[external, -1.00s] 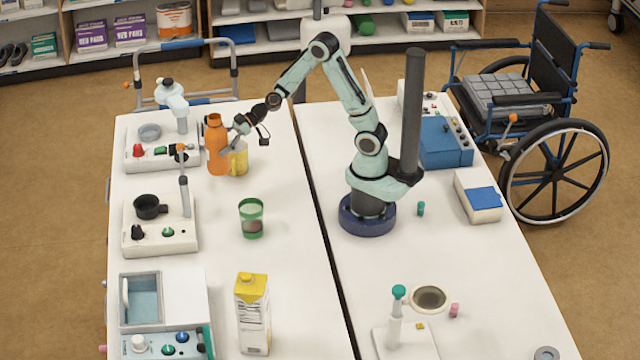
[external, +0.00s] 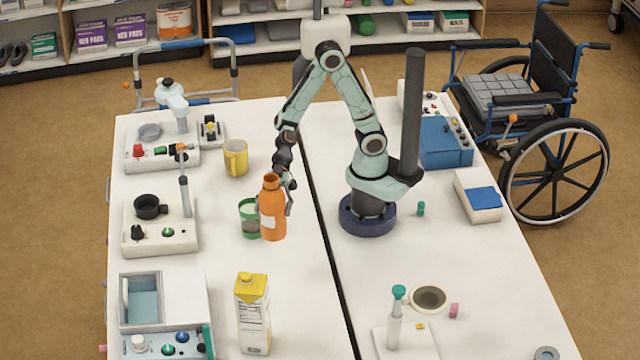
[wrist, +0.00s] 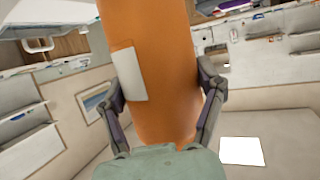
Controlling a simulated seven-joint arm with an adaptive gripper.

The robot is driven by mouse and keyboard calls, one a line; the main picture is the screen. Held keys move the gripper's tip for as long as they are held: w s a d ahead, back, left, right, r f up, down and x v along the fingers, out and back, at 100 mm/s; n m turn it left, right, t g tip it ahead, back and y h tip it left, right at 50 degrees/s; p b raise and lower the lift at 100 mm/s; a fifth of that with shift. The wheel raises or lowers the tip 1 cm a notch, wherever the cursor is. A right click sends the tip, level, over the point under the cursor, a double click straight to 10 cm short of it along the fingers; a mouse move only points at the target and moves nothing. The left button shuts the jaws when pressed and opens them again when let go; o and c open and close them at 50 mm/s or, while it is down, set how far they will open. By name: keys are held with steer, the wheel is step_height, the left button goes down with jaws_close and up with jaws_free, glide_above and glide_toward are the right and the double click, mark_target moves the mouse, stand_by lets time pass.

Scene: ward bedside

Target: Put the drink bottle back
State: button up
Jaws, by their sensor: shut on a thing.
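The drink bottle (external: 272,212) is orange with a white label and is upright in the external view. My gripper (external: 287,194) is shut on it, reaching it from its right and rear side. In the wrist view the bottle (wrist: 160,75) fills the middle, with a finger of my gripper (wrist: 162,100) on each side of it. In the external view the bottle covers part of a green cup (external: 248,217). I cannot tell for certain whether its base touches the table.
A yellow mug (external: 236,158) stands behind on the white table (external: 190,262). A yellow-capped carton (external: 252,315) stands in front. Several devices line the left edge, including one with a black cup (external: 150,206).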

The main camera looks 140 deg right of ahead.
steer(key=shift+a+n+y, duration=0.3)
steer(key=shift+a, duration=0.7)
steer(key=shift+a+f, duration=0.15)
steer(key=shift+a, duration=0.15)
step_height(320, 180, down, 15)
steer(key=shift+d+r, duration=0.1)
steer(key=shift+r, duration=0.1)
steer(key=o, duration=1.2)
steer(key=shift+f, duration=0.15)
